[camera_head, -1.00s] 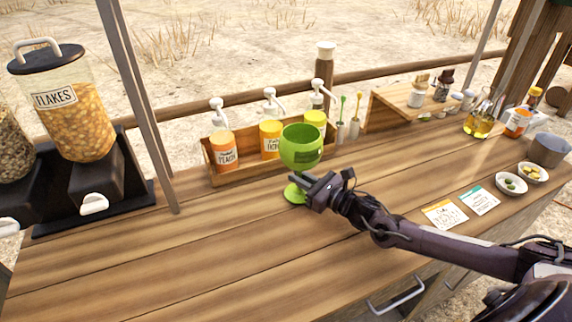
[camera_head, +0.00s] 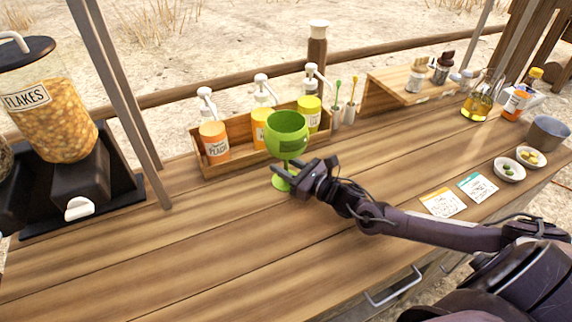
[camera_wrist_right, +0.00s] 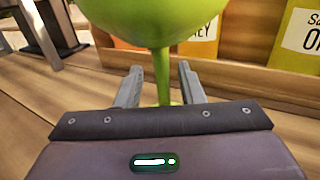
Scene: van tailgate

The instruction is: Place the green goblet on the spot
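The green goblet (camera_head: 287,131) stands upright on the wooden counter, in front of the bottle rack. In the right wrist view its bowl (camera_wrist_right: 160,22) fills the top and its stem (camera_wrist_right: 161,75) runs down between my fingers. My right gripper (camera_head: 277,175) is low at the stem, one finger on each side. In the right wrist view the fingers of this gripper (camera_wrist_right: 159,88) are apart, with gaps beside the stem. The goblet's foot is partly hidden by the gripper. I cannot make out a marked spot on the counter. My left gripper is not in view.
A wooden rack (camera_head: 236,164) with several pump bottles stands close behind the goblet. A flakes dispenser (camera_head: 55,115) is at left. Two cards (camera_head: 443,203) and small bowls (camera_head: 508,171) lie at right. The counter front (camera_head: 200,250) is clear.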

